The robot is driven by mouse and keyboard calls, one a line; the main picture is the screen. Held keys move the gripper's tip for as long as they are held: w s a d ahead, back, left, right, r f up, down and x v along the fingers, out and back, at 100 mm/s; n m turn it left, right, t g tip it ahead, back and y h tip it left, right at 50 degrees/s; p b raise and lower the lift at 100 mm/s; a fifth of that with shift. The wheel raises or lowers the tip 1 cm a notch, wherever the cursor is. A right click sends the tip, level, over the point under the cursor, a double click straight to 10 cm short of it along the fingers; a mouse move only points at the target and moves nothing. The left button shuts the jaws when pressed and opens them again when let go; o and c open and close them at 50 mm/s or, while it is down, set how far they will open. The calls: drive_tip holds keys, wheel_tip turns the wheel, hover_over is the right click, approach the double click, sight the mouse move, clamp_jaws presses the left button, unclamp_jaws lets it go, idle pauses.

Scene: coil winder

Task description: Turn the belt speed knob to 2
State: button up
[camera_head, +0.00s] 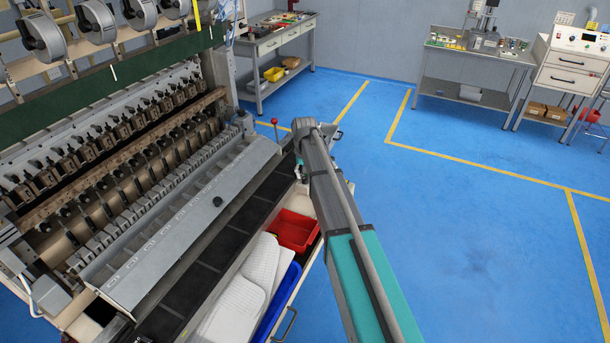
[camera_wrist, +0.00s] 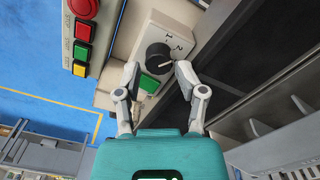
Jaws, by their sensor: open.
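The belt speed knob (camera_wrist: 158,57) is a round black dial on a light box in the wrist view. Small number marks, among them 1 and 2, are printed beside it, above and to the right. A faint light line shows on the knob, but I cannot tell clearly which number it points to. My gripper (camera_wrist: 157,68) is open, with one finger on each side of the knob's lower part. I cannot tell whether the fingers touch it. In the head view my arm hides the knob, and only a bit of my gripper (camera_head: 299,170) shows.
A green button (camera_wrist: 149,84) sits just below the knob, between the fingers. A panel with red, green and yellow buttons (camera_wrist: 81,50) is to the left. In the head view, a red bin (camera_head: 293,231) and the winder (camera_head: 180,215) lie left of my arm; blue floor is free to the right.

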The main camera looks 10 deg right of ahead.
sight(305, 178)
wheel_tip(305, 178, up, 12)
drive_tip(key=n+p, duration=0.4)
drive_tip(key=p, duration=0.7)
drive_tip(key=shift+r+n+p, duration=0.25)
drive_tip(key=shift+n+p, duration=0.05)
drive_tip(key=shift+f, duration=0.15)
wheel_tip(305, 178, down, 14)
drive_tip(key=b, duration=1.4)
drive_tip(key=shift+r, duration=0.2)
clamp_jaws()
